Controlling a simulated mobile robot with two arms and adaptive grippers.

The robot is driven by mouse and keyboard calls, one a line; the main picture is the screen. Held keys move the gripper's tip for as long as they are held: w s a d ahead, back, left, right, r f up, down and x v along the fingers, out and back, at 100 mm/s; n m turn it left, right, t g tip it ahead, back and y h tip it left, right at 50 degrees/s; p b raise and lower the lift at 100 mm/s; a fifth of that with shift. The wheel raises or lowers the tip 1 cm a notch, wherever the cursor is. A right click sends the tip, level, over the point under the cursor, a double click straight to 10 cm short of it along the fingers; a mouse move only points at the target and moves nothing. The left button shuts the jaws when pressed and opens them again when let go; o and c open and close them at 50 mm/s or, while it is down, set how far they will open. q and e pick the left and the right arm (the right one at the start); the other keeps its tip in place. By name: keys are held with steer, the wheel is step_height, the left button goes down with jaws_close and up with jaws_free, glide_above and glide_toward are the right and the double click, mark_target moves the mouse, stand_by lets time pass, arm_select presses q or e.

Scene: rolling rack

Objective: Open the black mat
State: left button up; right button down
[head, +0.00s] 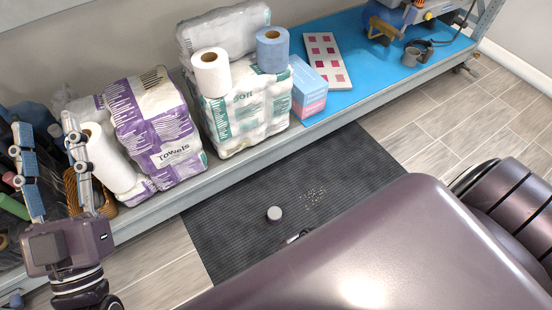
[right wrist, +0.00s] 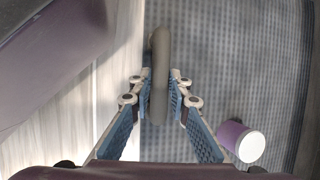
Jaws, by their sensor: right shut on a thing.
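The black mat (head: 230,225) lies spread on the floor in front of the rack, and my own body hides its near right part. In the right wrist view the mat (right wrist: 235,60) shows as dotted grey, with wooden floor to its left. My right gripper (right wrist: 161,78) is shut on a grey upright strip (right wrist: 159,55) at the mat's left border, which appears to be the mat's edge. In the head view that gripper is mostly hidden behind my arm. My left gripper (head: 47,128) is open and empty, fingers up, in front of the rack's left end.
The rack (head: 262,150) holds towel packs (head: 160,130), paper rolls (head: 211,72) and boxes (head: 309,90). Floor is clear at the right (head: 450,120).

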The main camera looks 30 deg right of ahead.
steer(key=shift+s+a+f, duration=0.1)
steer(key=shift+s+a, duration=0.05)
steer(key=shift+s, duration=0.5)
steer(key=c, duration=2.1)
jaws_free()
steer(key=shift+o, duration=1.3)
steer(key=shift+w, duration=0.2)
steer(key=shift+v, duration=6.05)
